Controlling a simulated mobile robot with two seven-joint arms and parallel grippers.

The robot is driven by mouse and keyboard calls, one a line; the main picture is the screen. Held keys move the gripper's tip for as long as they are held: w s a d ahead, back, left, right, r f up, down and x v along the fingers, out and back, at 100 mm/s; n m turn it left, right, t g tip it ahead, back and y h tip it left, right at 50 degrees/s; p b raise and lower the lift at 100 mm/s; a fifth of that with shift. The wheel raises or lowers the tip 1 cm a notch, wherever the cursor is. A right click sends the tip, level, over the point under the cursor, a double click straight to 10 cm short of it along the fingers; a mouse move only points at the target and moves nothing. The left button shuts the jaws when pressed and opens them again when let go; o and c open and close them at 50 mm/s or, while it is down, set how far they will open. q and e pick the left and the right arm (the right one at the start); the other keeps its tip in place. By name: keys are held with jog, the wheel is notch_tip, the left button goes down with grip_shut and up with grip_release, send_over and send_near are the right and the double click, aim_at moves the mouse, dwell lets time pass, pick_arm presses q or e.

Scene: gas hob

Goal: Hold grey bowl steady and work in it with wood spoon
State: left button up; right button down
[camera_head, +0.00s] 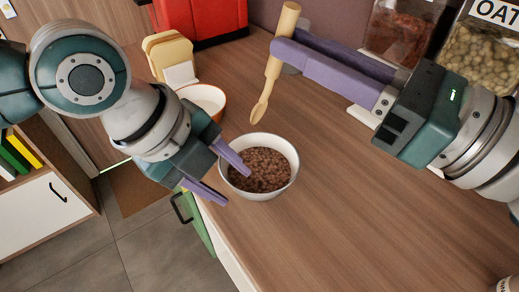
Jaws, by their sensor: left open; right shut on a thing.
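The grey bowl (286,148) stands upright on the wooden counter near its left edge, filled with small brown pieces. My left gripper (234,182) is open at the bowl's left side. I cannot tell whether the upper finger touches the bowl. My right gripper (281,48) is shut on the wood spoon (272,75) by its handle. The spoon hangs nearly upright, its head pointing down, above and behind the bowl, apart from it.
An orange and white bowl (209,97) and a bread-shaped item (170,55) stand behind my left gripper. A red appliance (205,18) is at the back. Jars (485,45) stand at the back right.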

pick_arm(q)
jog(key=v, duration=1)
